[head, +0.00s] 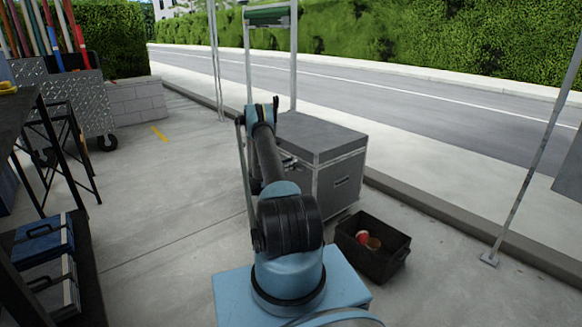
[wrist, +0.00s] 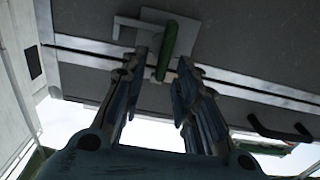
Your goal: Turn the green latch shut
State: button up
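The green latch (wrist: 167,50) is a short green bar on a light metal plate on the grey case, at the top middle of the wrist view. My gripper (wrist: 161,60) is open, with one finger on each side of the latch's lower part in the picture. A gap shows between the latch and the right finger. The left finger is close to the latch, and I cannot tell whether it touches. The grey case (head: 338,150) stands beyond my arm in the head view. The latch is not distinguishable there, and my arm covers part of the case.
A dark open bin (head: 374,262) with small red and brown items stands right of my base. A dark handle (wrist: 280,131) shows on the case at the right of the wrist view. A workbench (head: 20,120) is at left. Thin poles stand near the kerb. Pavement at left-centre is clear.

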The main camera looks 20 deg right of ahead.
jog(key=shift+w+d, duration=0.1)
jog(key=shift+d, duration=0.15)
grip_shut()
jog(key=shift+w+a+n, duration=0.1)
jog(key=shift+n, duration=0.2)
jog(key=shift+w+a+f+n, duration=0.2)
jog(key=shift+w+f+n, duration=0.25)
jog(key=shift+n, duration=2.4)
jog(key=shift+w+a+f+n, duration=0.15)
jog(key=shift+w+f+n, duration=0.25)
jog(key=shift+n, duration=2.5)
jog(key=shift+w+a+f+n, duration=0.2)
jog(key=shift+w+f+n, duration=0.25)
jog(key=shift+n, duration=2.4)
